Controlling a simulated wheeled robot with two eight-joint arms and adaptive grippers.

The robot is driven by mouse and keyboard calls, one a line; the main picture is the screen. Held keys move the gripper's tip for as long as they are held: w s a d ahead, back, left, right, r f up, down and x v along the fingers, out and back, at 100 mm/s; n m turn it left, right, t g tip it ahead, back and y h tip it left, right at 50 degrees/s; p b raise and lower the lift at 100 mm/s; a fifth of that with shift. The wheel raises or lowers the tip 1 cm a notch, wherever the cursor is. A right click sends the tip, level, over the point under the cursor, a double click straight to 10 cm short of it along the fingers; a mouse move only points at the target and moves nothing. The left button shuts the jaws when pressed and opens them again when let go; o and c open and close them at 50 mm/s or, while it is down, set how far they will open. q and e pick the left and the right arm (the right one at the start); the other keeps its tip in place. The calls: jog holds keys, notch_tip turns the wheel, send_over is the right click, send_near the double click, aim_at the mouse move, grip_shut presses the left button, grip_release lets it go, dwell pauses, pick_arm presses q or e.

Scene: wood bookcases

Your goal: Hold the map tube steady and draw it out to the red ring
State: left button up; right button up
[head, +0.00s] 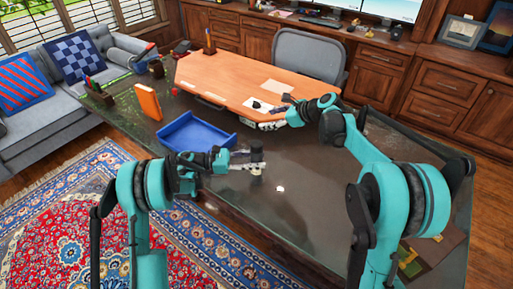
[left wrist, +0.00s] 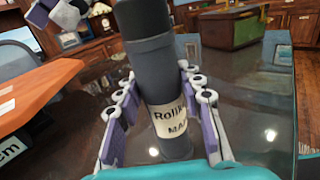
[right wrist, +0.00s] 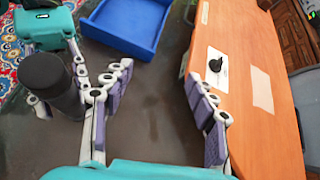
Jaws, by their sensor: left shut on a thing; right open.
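The map tube (left wrist: 155,70) is a dark grey cylinder with a darker cap and a cream label of partly hidden print. It stands roughly upright between the fingers of my left gripper (left wrist: 158,108), which is shut on it around the label. In the head view the tube (head: 257,153) is over the dark glossy tabletop. My right gripper (right wrist: 165,92) is open and empty, near the orange-brown desk section. The tube (right wrist: 50,85) is outside its left finger in the right wrist view. No red ring shows on the visible part of the tube.
A blue tray (head: 183,147) lies left of the tube, with an orange book (head: 148,102) behind it. The raised wooden desk section (head: 225,75) has a black knob (right wrist: 216,65) on a white plate.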

aim_at(262, 150)
jog(key=s+d+f+m+t+y, duration=0.1)
jog(key=s+d+f+t+y, duration=0.15)
jog(key=s, duration=0.65)
jog(key=s+d+f+m+t+y, duration=0.15)
jog(key=s+y, duration=0.25)
jog(key=s, duration=0.4)
jog(key=shift+n+g+h, duration=0.25)
jog(key=shift+g, duration=0.15)
jog(key=x, duration=1.1)
jog(key=shift+w, duration=0.2)
